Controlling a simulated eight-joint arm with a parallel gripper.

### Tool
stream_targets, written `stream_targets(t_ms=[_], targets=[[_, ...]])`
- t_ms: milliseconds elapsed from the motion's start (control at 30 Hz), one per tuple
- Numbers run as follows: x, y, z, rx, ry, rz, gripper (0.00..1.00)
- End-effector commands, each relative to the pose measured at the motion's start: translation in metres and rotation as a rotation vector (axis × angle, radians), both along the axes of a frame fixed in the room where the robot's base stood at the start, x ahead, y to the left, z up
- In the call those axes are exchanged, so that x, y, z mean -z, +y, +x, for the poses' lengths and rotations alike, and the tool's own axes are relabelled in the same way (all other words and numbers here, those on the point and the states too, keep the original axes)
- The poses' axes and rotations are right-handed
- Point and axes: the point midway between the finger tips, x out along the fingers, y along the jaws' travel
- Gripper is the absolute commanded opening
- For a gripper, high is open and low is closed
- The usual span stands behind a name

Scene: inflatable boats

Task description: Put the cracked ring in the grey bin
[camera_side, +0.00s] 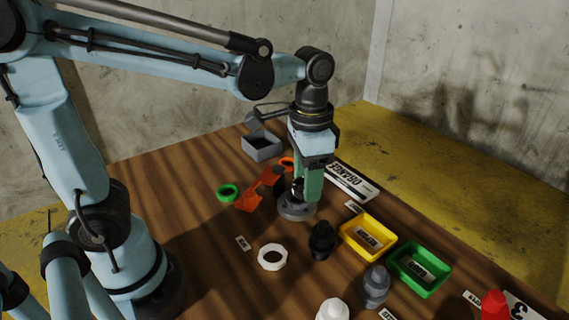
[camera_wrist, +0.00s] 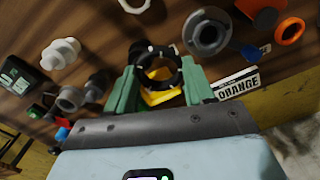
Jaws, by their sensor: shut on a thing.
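My gripper (camera_side: 299,190) has green fingers pointing down over the table. In the wrist view my gripper (camera_wrist: 158,76) is shut on a black ring (camera_wrist: 168,55), which sits between the two fingers. The ring's outline looks uneven, but I cannot clearly make out a crack. In the side view the ring is mostly hidden by the fingers, just above or beside a grey flanged part (camera_side: 297,210). The grey bin (camera_side: 262,149) stands at the back of the table, behind and left of my gripper. I cannot make it out in the wrist view.
Orange parts (camera_side: 250,200) and a green ring (camera_side: 228,192) lie left of my gripper. A white ring (camera_side: 272,268) and a black fitting (camera_side: 322,247) lie in front. A yellow tray (camera_side: 345,238) and a green tray (camera_side: 393,268) stand to the right.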

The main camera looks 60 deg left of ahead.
Motion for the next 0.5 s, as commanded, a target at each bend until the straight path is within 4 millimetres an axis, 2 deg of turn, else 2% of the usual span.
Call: stream_targets(t_ms=[133, 267, 367, 500], targets=[[-0.011, -0.017, -0.009, 0.003, 0.0, 0.0, 0.25], [-0.016, -0.019, -0.007, -0.01, 0.0, 0.0, 0.25], [-0.018, -0.009, 0.006, -0.038, 0.0, 0.0, 0.25], [-0.017, 0.026, 0.04, -0.107, 0.0, 0.0, 0.25]])
